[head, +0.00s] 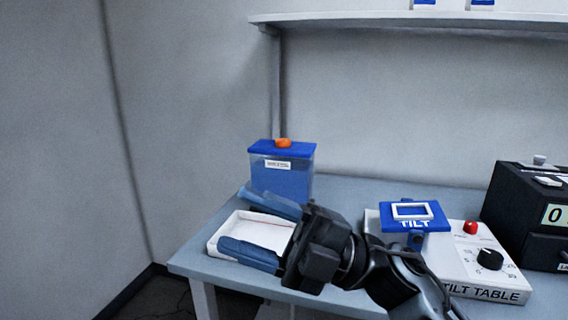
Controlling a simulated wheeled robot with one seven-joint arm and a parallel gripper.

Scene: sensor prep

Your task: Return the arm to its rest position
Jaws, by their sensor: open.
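My gripper (258,229) is in the head view, at the left part of the table, with its black body and two blue fingers pointing left. The fingers are spread apart with nothing between them. They overlap a shallow white tray (216,243) in the picture; I cannot tell how high above it they are. My dark arm reaches in from the lower right.
A blue-lidded container (283,177) with an orange knob stands behind the gripper. A tilt table (462,268) with a blue TILT plate (386,217) is to the right, and a black box (529,210) stands beyond it. A shelf (400,19) runs above.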

